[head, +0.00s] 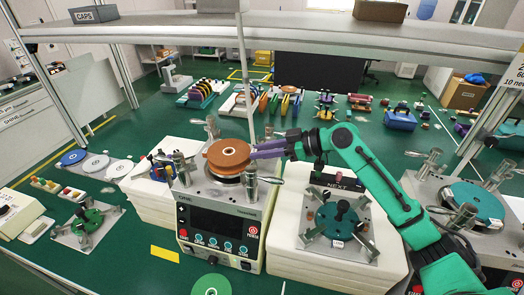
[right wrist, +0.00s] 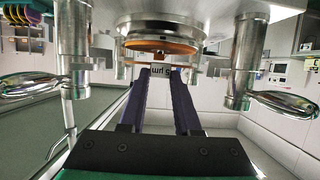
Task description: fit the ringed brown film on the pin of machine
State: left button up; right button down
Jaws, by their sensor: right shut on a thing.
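The brown film (head: 228,152) is a round disc with a small ring at its centre. It sits over the round plate of the middle machine (head: 222,205), roughly level; I cannot tell whether it rests there or hangs just above. My right gripper (head: 258,150), with purple fingers, reaches in from the right and is shut on the film's edge. In the right wrist view, the fingertips (right wrist: 163,72) are at a labelled tab on the brown film (right wrist: 165,45), close against the machine's plate. The pin is hidden by the film. My left gripper is out of view.
Metal clamp posts with handles (head: 250,180) stand around the plate, close to my fingers. A machine with a teal disc (head: 478,199) is at the right. A fixture with a dark green disc (head: 337,218) sits on the white block between. A grey shelf (head: 330,35) spans above.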

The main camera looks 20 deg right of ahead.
jog(key=shift+f+b, duration=0.9)
jog(key=shift+f, duration=0.25)
jog(key=c, duration=0.5)
grip_release()
jog(key=shift+c, duration=0.2)
jog(key=shift+s+d, duration=0.1)
jog(key=shift+d, duration=0.1)
jog(key=b+v, duration=0.5)
jog(key=v, duration=0.9)
jog(key=shift+b, duration=0.3)
